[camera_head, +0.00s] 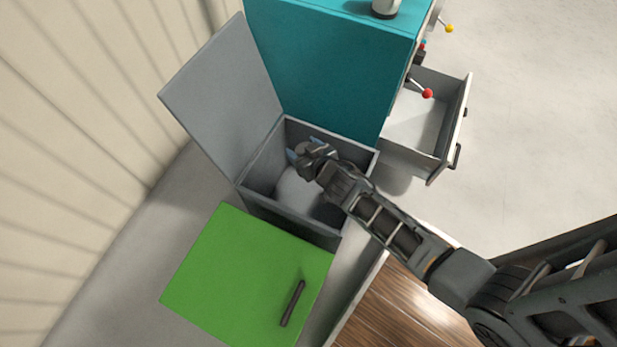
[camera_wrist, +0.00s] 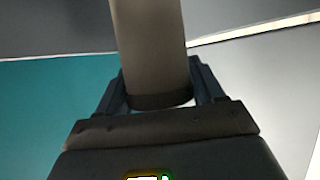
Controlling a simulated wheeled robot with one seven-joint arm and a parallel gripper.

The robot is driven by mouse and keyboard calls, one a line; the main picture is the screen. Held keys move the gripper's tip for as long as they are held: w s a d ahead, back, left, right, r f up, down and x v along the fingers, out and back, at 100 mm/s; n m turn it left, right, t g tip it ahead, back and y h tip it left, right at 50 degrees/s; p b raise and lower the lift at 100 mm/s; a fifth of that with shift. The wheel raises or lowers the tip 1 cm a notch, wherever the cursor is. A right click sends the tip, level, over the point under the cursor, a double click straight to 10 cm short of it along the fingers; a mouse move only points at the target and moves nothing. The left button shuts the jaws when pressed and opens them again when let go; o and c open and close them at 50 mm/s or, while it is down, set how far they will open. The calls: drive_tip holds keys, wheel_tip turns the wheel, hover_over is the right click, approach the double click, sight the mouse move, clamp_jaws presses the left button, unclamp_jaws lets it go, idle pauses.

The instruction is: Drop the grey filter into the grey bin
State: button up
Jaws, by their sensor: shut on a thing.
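The grey filter (camera_wrist: 150,45) is a plain cylinder that shows in the wrist view, held between the two dark fingers. My gripper (camera_wrist: 158,88) is shut on it near one end; the far end runs out of the top of the picture. In the head view my gripper (camera_head: 306,149) is over the opening of the grey bin (camera_head: 285,217). The filter is mostly hidden there by the gripper and wrist. The bin's lid (camera_head: 225,95) stands open on the left. I cannot tell how deep the filter sits relative to the rim.
A teal cabinet (camera_head: 320,60) stands right behind the bin. An open drawer (camera_head: 415,120) with a red-knobbed lever (camera_head: 427,93) near it is to the right. A green panel (camera_head: 235,280) with a dark handle (camera_head: 292,303) lies in front. A pale ribbed wall (camera_head: 80,130) is on the left.

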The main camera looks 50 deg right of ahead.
drive_tip(key=o, duration=1.2)
drive_tip(key=shift+f, duration=0.1)
drive_tip(key=shift+p+v, duration=0.8)
drive_tip(key=shift+v, duration=3.05)
